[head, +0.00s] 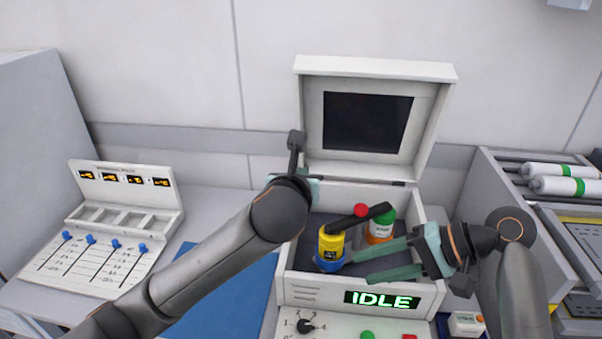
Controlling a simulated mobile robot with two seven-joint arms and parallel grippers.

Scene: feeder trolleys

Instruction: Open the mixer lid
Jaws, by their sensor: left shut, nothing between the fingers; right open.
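The mixer is a white box (300,290) with a lit IDLE display (381,300) on its front. Its lid (375,68) stands raised at the back, with a dark window facing me. My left gripper (312,188) is shut and empty at the box's upper left, near the lid's lower left side; my own wrist hides most of its fingers. My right gripper (362,268) is open, its teal fingers reaching left over the box. The fingertips are close beside a yellow and blue bottle (331,250); I cannot tell whether they touch it.
An orange and green bottle (381,228) and a red-topped item (361,211) are also in the box. A black bar (360,218) crosses above them. A slider panel (110,240) stands left, a blue mat (225,300) between. A rack with white rolls (560,170) is right.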

